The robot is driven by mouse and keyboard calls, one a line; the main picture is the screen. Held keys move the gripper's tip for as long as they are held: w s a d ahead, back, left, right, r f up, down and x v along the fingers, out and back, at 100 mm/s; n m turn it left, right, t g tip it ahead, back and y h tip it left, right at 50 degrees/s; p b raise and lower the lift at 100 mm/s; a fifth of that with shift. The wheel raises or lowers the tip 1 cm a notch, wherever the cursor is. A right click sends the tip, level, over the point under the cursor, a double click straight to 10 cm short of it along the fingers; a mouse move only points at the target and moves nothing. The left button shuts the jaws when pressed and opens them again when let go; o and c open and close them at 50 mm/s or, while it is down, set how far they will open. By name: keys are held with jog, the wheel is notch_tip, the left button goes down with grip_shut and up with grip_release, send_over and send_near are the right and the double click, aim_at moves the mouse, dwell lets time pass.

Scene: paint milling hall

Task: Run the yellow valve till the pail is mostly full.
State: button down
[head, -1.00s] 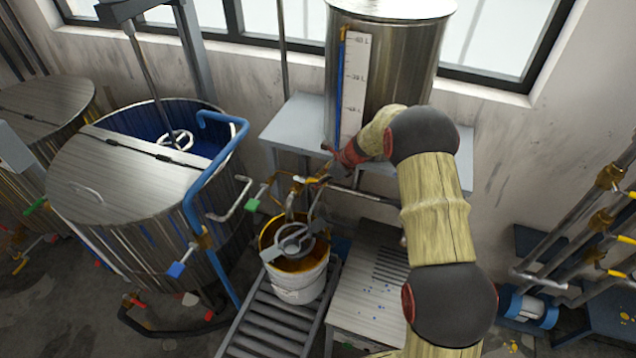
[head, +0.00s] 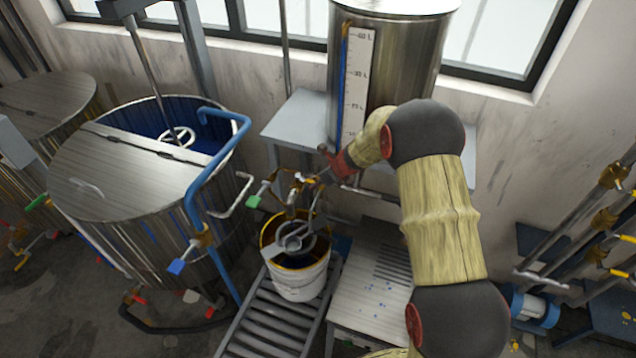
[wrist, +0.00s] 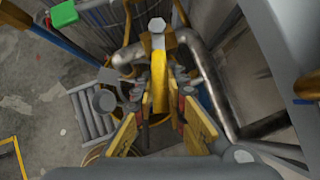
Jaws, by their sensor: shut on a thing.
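The white pail (head: 300,284) stands on a roller conveyor below the steel tank's outlet. A grey strainer (head: 294,238) sits over its mouth. Its inside looks dark with an orange-yellow rim; the fill level is hard to read. My gripper (head: 318,178) is at the outlet pipework above the pail. In the wrist view, my gripper (wrist: 160,112) has its yellow-padded fingers on either side of the yellow valve handle (wrist: 159,72) and is shut on it. The fingertip contact is partly hidden.
The steel tank (head: 400,65) with a litre scale (head: 356,85) stands on a grey table by the window. A large mixing vat (head: 120,185) with a blue pipe (head: 190,190) is at left. Pipes with yellow handles (head: 603,220) are at right. The conveyor (head: 265,325) front is clear.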

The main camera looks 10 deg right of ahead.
jog(key=shift+a, duration=0.15)
jog(key=shift+s+a+m+t+h, duration=0.3)
jog(key=shift+a+m+h, duration=0.2)
jog(key=shift+m, duration=0.4)
jog(key=shift+s+a+m+t+h, duration=0.2)
jog(key=shift+s+a+m+h, duration=0.3)
jog(key=shift+m, duration=0.4)
jog(key=shift+w+a, duration=0.1)
jog(key=shift+a, duration=0.05)
jog(key=m, duration=0.1)
jog(key=a+m+h, duration=0.1)
jog(key=a+m+h+p, duration=0.1)
jog(key=shift+s+a+m, duration=0.25)
jog(key=shift+m, duration=0.05)
